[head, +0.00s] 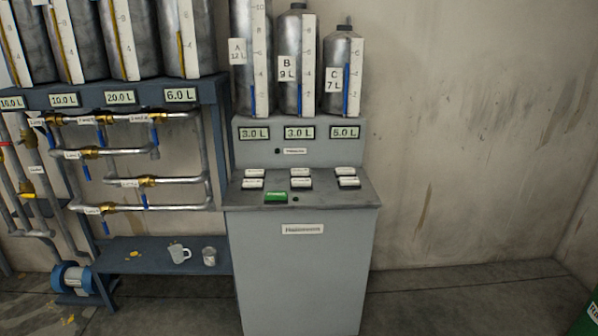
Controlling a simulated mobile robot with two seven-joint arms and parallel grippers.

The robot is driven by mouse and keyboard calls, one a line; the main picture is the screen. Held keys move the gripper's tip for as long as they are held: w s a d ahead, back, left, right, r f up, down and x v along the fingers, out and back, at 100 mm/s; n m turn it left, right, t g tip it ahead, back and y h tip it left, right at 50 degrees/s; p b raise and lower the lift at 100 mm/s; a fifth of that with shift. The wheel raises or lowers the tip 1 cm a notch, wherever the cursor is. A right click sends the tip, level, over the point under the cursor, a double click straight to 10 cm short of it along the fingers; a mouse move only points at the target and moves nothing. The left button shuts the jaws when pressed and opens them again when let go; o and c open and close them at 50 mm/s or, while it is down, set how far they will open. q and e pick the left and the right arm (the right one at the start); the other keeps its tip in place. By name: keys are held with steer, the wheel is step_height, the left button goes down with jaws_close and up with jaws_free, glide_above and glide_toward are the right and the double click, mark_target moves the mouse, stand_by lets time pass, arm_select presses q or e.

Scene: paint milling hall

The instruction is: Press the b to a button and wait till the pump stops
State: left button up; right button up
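A grey console (302,260) stands against the wall. Its sloped top carries two rows of three white-labelled buttons, such as the front middle one (300,183); the lettering is too small to read, so I cannot tell which is B to A. A green button (276,197) sits at the front. Behind are cylinders A 12 L (240,85), B 9 L (290,95) and C 7 L (335,95), with blue level strips. Displays below read 3.0 L (254,133), 3.0 L (299,132) and apparently 5.0 L (344,132). A small indicator (277,151) looks dark. Neither gripper is in view.
To the left is a blue rack (215,95) with several tanks, displays, pipes and brass valves. A mug (178,253) and a cup (209,256) stand on its low shelf. A blue pump (72,278) sits on the floor.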

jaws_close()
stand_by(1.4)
